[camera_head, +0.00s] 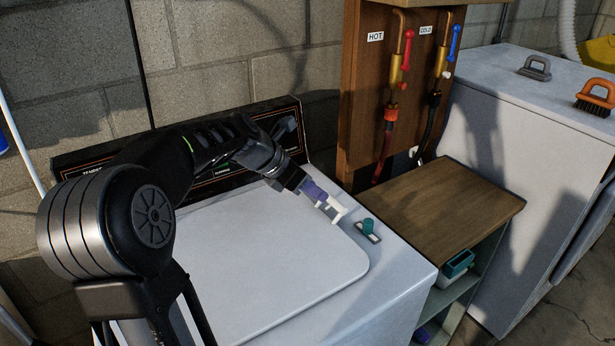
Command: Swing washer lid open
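The washer lid (270,255) is a white panel with rounded corners, lying flat and closed on top of the white washer (385,300). My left arm reaches in from the left across the lid and hides its left part. My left gripper (333,210) is over the lid's right back edge, with its pale fingertips apart and nothing seen between them. I cannot tell whether it touches the lid. My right gripper is not in view.
The black control panel (301,143) stands behind the lid. A teal-topped item (368,227) sits on the washer's right rim. A wooden-topped shelf (440,205) stands to the right, below hot and cold pipes (398,65). Two brushes lie on a white appliance (500,90).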

